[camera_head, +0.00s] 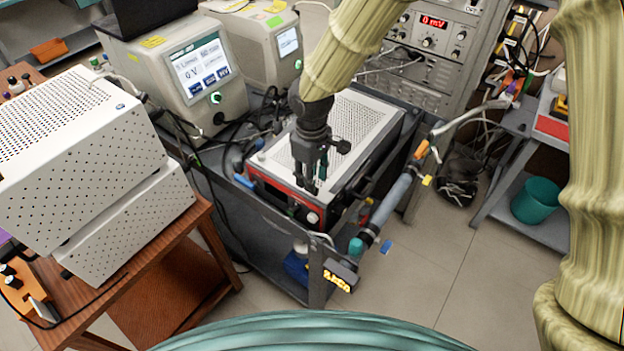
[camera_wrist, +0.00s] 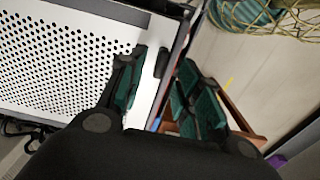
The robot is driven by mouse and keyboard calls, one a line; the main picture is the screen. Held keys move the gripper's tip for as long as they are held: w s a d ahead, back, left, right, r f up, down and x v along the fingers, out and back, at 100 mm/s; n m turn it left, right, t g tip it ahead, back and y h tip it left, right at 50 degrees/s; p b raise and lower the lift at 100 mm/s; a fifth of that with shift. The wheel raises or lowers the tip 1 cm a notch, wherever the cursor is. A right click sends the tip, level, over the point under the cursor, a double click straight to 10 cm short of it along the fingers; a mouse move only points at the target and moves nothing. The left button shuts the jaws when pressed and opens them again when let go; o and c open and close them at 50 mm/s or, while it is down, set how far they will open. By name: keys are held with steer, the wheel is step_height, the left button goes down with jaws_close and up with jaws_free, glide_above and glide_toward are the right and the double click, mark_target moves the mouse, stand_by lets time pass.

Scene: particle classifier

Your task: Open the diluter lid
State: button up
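The diluter appears to be the box with a white perforated lid (camera_head: 352,118) and a red-edged front (camera_head: 285,196), set in a dark grey cart. The lid lies flat and looks closed. My gripper (camera_head: 312,184) points down over the front part of the lid, near the front edge. In the wrist view, my gripper (camera_wrist: 160,82) is open, with a gap between its teal-padded fingers. The perforated lid (camera_wrist: 60,60) fills the left of that view. A small dark tab (camera_wrist: 162,62) at the lid's edge shows between the fingers. I cannot tell whether the fingers touch it.
A white perforated box (camera_head: 70,130) on a wooden table stands at the left. Instruments with screens (camera_head: 190,80) stand behind the cart. A grey tube (camera_head: 390,205) runs along the cart's right side. Floor is open at the lower right, near a teal bin (camera_head: 536,200).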

steer(key=shift+f, duration=1.55)
jaws_close()
